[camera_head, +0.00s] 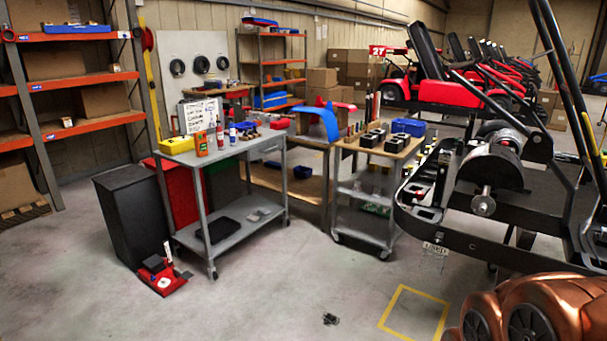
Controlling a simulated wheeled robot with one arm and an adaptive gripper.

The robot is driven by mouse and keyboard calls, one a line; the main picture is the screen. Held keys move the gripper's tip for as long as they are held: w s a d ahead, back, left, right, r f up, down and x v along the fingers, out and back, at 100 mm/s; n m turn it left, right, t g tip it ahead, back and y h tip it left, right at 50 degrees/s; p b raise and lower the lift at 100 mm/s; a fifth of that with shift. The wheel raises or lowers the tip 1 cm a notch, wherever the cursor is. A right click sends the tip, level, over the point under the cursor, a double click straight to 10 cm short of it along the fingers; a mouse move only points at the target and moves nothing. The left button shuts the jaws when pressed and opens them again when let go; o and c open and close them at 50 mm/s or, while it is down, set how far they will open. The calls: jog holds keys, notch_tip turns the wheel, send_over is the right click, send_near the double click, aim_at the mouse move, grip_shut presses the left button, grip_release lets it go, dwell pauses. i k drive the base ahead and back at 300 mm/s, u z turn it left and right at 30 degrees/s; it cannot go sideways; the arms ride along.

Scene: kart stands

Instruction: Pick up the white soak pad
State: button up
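I cannot make out a white soak pad for sure. The grey cart (231,152) on the left has small pale flat pieces (262,212) on its lower shelf, too small to identify, beside a dark flat tray (218,229). The wood-topped cart (344,147) to its right has whitish, partly clear items (372,190) on its middle shelf, also unclear. A white board with markings (199,115) stands at the back of the grey cart's top. My gripper is not in view.
A black bin (130,215) and a red floor jack (160,272) stand left of the grey cart. A kart on a stand (480,225) fills the right side. A small dark object (330,319) lies on otherwise open floor near a yellow floor square (414,313).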

aim_at(252, 218)
jog(key=z, duration=0.15)
jog(key=i, duration=1.95)
jog(key=u, duration=0.45)
jog(key=i, duration=2.05)
jog(key=u, duration=1.3)
jog(key=i, duration=1.05)
jog(key=u, duration=0.3)
